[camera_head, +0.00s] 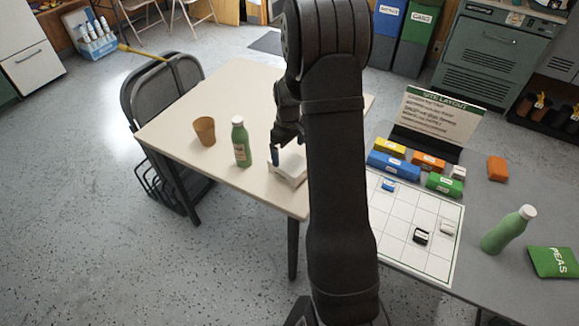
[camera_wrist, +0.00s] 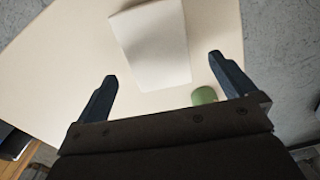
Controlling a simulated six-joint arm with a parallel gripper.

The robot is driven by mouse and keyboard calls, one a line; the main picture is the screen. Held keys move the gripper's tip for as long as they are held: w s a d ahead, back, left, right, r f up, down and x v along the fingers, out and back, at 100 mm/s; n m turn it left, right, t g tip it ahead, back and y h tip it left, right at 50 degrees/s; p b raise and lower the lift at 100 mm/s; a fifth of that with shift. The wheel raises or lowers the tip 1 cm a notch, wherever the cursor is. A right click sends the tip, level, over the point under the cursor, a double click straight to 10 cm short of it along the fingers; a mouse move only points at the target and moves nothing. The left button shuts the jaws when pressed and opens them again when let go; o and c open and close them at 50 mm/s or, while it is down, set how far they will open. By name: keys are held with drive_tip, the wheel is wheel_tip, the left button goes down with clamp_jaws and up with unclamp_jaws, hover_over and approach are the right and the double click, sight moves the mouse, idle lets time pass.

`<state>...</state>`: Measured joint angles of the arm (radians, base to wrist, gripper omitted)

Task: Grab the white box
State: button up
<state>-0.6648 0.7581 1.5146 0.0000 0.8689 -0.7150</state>
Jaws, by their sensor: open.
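The white box (camera_head: 288,168) stands on the beige table near its front edge, partly hidden by my arm in the head view. In the wrist view the white box (camera_wrist: 152,45) lies ahead of my fingers, between their lines but beyond the tips. My gripper (camera_wrist: 161,68) is open and empty, its two dark fingers wide apart. In the head view my gripper (camera_head: 276,157) is beside and above the box; whether it touches the box cannot be told there.
A brown cup (camera_head: 204,131) is further left on the beige table (camera_head: 175,112). A grey table (camera_head: 490,215) at right holds blocks, a grid sheet and another bottle.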

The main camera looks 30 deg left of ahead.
sight(290, 161)
drive_tip(key=shift+w+f, duration=0.15)
drive_tip(key=shift+f, duration=1.8)
drive_tip(key=shift+w+f, duration=0.1)
drive_tip(key=shift+f, duration=1.85)
drive_tip(key=c, duration=1.1)
drive_tip(key=shift+r, duration=0.15)
